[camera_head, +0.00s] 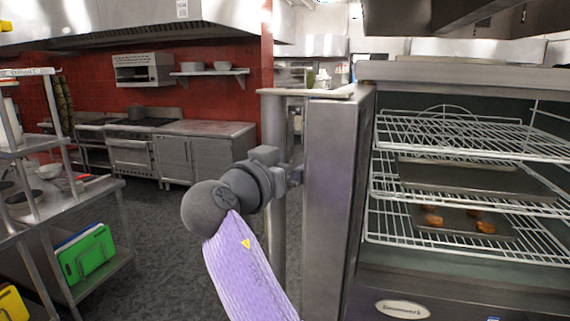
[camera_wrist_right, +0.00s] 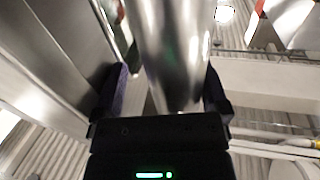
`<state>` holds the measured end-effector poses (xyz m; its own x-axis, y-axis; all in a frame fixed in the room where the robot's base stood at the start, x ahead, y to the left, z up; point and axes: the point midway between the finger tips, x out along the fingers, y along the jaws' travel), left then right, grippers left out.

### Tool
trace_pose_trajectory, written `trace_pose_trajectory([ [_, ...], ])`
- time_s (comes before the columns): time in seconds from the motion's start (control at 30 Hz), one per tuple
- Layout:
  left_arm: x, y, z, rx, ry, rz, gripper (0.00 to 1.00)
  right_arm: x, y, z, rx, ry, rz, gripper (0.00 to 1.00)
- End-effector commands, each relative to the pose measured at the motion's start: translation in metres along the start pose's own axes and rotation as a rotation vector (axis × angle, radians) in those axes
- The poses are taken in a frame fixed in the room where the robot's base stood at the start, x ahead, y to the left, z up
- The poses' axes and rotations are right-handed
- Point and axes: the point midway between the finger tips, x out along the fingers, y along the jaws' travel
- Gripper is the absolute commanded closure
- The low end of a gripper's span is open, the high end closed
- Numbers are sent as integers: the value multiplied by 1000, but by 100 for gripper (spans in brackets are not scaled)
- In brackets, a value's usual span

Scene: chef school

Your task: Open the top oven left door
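The top oven (camera_head: 470,75) stands at the right in the head view, its chamber exposed. Its left door (camera_head: 332,190) is swung open toward me and shows nearly edge-on as a steel panel. A vertical bar handle (camera_head: 275,235) runs along the door's left side. My right gripper (camera_head: 290,178) is at this handle, its fingers mostly hidden in the head view. In the right wrist view the steel handle (camera_wrist_right: 172,50) passes between the two fingers (camera_wrist_right: 165,92). A gap shows beside the left finger, so the gripper looks open around it. My left gripper is not seen.
Wire racks (camera_head: 440,130) inside the oven hold baking trays (camera_head: 470,178), the lower one with browned food. A steel shelf unit (camera_head: 60,205) with green boards (camera_head: 88,255) stands at the left. Counters (camera_head: 195,128) line the red back wall. Grey floor (camera_head: 165,225) lies clear between.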

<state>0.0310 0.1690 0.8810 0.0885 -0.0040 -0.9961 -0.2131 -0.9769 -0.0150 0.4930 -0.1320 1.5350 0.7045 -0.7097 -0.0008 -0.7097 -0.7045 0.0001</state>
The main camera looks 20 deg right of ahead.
Motion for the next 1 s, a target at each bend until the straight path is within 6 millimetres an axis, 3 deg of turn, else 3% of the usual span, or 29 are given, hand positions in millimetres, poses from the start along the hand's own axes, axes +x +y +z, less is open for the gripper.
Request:
trace_pose_trajectory([
  [0.57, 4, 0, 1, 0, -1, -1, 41, -5, 0, 1, 2, 0, 0, 10],
  [0.8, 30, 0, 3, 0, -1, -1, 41, -62, -1, 5, 3, 0, -3, 10],
  [1.0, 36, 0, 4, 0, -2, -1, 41, -95, -1, 2, 0, 1, 0, 10],
])
